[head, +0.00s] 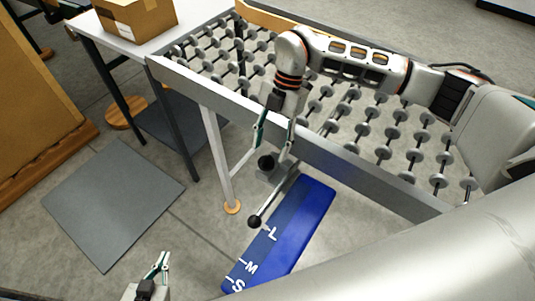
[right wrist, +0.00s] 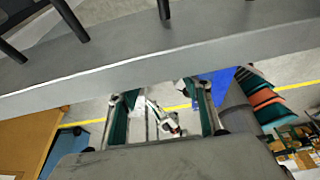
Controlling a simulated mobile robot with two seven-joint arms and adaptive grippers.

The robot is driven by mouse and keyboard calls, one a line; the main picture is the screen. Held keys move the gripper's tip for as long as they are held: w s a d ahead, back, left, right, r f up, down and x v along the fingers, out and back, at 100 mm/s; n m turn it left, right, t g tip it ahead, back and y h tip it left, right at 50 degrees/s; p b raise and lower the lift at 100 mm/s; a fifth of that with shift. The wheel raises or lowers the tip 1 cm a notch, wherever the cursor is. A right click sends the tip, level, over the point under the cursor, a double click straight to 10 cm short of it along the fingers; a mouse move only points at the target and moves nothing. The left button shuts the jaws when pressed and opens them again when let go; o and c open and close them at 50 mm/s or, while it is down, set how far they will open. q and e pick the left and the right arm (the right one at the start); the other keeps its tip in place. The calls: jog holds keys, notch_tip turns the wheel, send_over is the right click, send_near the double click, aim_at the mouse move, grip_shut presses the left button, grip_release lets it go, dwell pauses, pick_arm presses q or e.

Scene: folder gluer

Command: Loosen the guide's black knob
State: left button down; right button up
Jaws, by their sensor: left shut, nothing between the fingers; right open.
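A black round knob (head: 265,162) sits on a grey block below the conveyor's side rail. My right gripper (head: 273,150) reaches over the rail and points down, fingers apart, around or just above this knob; contact cannot be told. Its open fingers also show in the right wrist view (right wrist: 160,98), where I cannot make out the knob. A thin rod slants down from near the block to a black ball (head: 254,222). Below lies a blue scale plate (head: 300,215) lettered L, M and S. My left gripper (head: 164,257) is shut and empty at the lower left, well away from the knob.
The roller conveyor (head: 345,115) lies under my right arm; its grey side rail (head: 365,172) runs close beside the gripper. A table (head: 140,45) with a cardboard box (head: 135,15) stands upper left. A grey mat (head: 112,200) lies on open floor.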

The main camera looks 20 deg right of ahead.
aim_at(267, 158)
jog(key=shift+x, duration=1.9)
jog(key=c, duration=1.1)
